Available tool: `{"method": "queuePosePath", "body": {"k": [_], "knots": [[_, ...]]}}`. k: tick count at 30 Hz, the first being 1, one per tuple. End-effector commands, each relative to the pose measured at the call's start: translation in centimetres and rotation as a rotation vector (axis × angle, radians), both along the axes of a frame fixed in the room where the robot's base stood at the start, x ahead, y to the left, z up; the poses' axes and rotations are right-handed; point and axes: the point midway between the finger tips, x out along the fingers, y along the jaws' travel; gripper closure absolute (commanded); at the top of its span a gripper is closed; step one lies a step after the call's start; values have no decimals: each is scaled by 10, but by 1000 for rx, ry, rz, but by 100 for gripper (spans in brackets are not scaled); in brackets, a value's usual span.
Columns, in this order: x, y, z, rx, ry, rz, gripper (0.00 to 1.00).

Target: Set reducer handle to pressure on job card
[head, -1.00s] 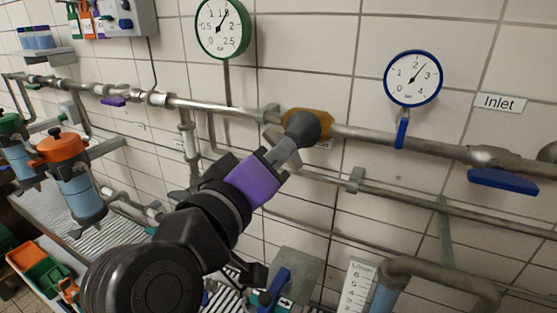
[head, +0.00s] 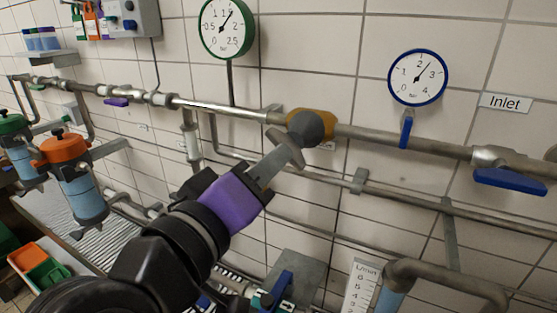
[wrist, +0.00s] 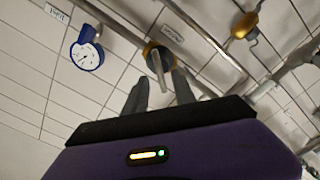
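The pressure reducer is a brass body (head: 324,119) on the upper pipe with a dark grey round bonnet (head: 306,127) and a grey bar handle (head: 289,149). In the wrist view the handle (wrist: 159,66) stands just beyond my fingertips, roughly in line with the gap. My gripper (head: 279,160) has a purple body. Its two fingers (wrist: 161,82) are apart, with nothing clearly held between them. Whether a finger touches the handle cannot be told. The green-rimmed gauge (head: 227,27) reads near 1.5. No readable job card is in view.
A blue-rimmed gauge (head: 418,77) reads roughly 2.5. A blue lever valve (head: 509,181) sits below the Inlet sign (head: 505,102). A lower pipe (head: 330,178) runs under the reducer. Orange-topped (head: 66,148) and green-topped filters hang at left.

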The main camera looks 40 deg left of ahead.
Motion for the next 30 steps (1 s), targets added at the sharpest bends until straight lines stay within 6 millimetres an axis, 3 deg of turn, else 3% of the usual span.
{"method": "queuePosePath", "body": {"k": [3, 9, 30], "knots": [[-19, -4, -1, 0, -2, 2, 68], [-34, -8, 0, 1, -1, 0, 68], [-35, -9, 0, 0, -1, -1, 68]]}}
